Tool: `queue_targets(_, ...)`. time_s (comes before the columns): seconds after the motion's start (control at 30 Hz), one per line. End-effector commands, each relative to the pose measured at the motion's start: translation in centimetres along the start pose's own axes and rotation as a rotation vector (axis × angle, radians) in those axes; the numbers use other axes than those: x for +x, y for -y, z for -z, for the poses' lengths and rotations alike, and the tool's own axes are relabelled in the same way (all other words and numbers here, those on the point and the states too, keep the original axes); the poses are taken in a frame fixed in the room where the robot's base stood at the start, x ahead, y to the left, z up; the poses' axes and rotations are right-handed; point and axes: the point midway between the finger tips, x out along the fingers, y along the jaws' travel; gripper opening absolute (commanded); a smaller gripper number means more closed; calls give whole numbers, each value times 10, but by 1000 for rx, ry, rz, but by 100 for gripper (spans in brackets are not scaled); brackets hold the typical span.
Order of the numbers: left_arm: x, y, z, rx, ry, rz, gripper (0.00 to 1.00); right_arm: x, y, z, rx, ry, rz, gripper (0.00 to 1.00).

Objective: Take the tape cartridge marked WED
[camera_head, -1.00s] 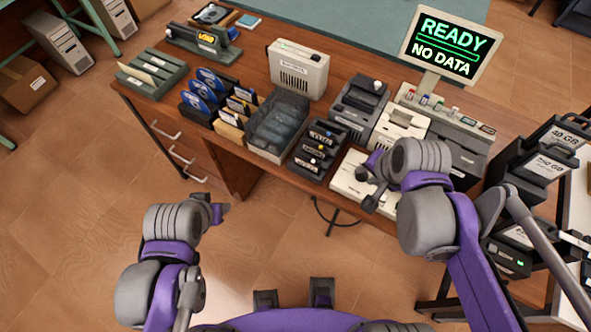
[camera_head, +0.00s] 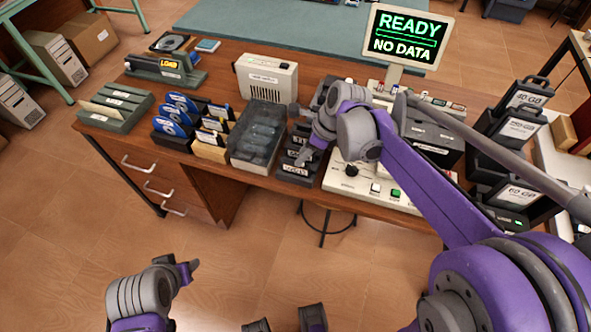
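A black rack of tape cartridges (camera_head: 297,177) stands near the front edge of the desk, with small white labels on its dark cartridges. The labels are too small to read, so I cannot tell which one is marked WED. My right gripper (camera_head: 299,136) is over the rack and hides part of it. Its two grey fingers look spread apart, with nothing visible between them. I cannot tell whether a finger touches a cartridge. My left gripper (camera_head: 190,270) is low at the left, over the floor and away from the desk; its finger gap is not visible.
A translucent grey bin (camera_head: 258,137) stands just left of the rack. A cream control panel (camera_head: 372,188) with buttons lies to its right. A screen (camera_head: 407,37) reads READY, NO DATA. Blue disc holders (camera_head: 178,115) stand farther left. Black storage units (camera_head: 510,130) crowd the right.

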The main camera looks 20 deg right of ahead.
Motion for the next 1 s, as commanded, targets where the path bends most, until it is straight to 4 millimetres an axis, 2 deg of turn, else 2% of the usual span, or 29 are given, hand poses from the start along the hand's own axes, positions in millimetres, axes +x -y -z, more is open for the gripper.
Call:
queue_targets(0.17, 0, 0, 0, 0, 0, 0, 50, 16, 1, 0, -3, 0, 0, 35)
queue_targets(0.4, 2, 0, -1, 0, 1, 0, 50, 50, 2, 0, -3, 0, 1, 35)
queue_targets(0.7, 2, 0, -1, 0, 1, 0, 50, 55, 2, 0, -2, 0, 2, 35)
queue_targets(0.77, 2, 0, -1, 0, 1, 0, 50, 55, 2, 0, -2, 0, 1, 26)
queue_targets(0.9, 2, 0, -1, 0, 1, 0, 50, 55, 2, 0, -2, 0, 1, 1)
queue_targets(1.0, 2, 0, -1, 0, 1, 0, 50, 55, 2, 0, -2, 0, 1, 0)
